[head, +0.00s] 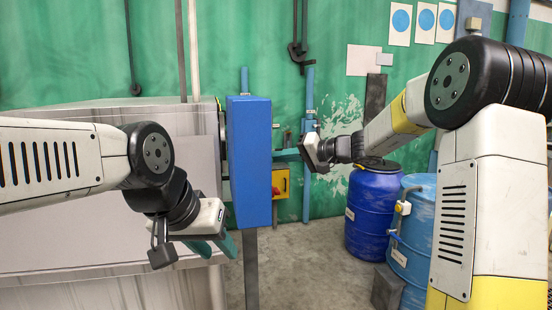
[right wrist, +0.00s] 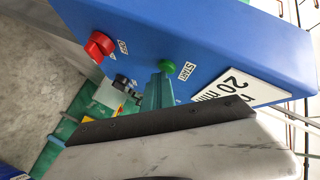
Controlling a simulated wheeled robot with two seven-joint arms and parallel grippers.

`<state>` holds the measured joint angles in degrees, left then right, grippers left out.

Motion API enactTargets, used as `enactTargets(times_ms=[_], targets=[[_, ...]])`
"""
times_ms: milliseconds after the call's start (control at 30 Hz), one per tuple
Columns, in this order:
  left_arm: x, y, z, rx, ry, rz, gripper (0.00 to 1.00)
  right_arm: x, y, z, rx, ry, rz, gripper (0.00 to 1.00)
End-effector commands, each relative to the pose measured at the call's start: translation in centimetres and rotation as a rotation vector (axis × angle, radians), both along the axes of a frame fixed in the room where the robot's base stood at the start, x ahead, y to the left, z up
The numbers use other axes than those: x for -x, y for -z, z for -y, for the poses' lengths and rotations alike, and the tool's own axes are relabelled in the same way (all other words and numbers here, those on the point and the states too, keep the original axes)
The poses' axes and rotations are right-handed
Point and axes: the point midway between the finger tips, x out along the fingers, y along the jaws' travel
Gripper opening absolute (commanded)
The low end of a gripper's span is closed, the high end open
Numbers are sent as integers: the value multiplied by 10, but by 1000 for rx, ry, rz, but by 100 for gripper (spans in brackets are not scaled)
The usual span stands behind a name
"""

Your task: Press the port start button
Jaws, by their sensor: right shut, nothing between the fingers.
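A blue control box (head: 248,165) stands on a post in the middle of the head view; its button face is hidden there. In the right wrist view the blue panel (right wrist: 225,50) carries a green button (right wrist: 167,66) labelled START. My right gripper (head: 281,155) is shut and empty at the box's right side. Its teal fingertips (right wrist: 160,80) are at the green button in the right wrist view, overlapping its edge; I cannot tell whether they touch it. My left gripper (head: 216,247) hangs low left of the box, its teal fingers apart and empty.
The panel also has a red button (right wrist: 100,46), a black knob (right wrist: 122,82) and a white label (right wrist: 240,88). A large grey machine (head: 60,245) fills the left. Blue drums (head: 373,210) stand at the right. A yellow box (head: 280,184) is behind the control box.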

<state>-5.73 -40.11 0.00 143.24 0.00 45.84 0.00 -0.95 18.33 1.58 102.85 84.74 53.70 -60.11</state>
Motion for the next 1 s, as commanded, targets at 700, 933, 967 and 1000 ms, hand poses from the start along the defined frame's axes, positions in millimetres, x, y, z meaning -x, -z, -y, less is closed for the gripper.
enactTargets(times_ms=[700, 933, 967, 1000], targets=[[0, 0, 0, 0, 0, 0, 36, -5, 0, 16, 0, -2, -1, 0], [0, 0, 0, 0, 0, 0, 36, -6, 0, 18, 0, -1, 0, 0], [0, 0, 0, 0, 0, 0, 36, -6, 0, 19, 0, -1, 0, 0], [0, 0, 0, 0, 0, 0, 36, -7, 0, 22, 0, -1, 0, 0]])
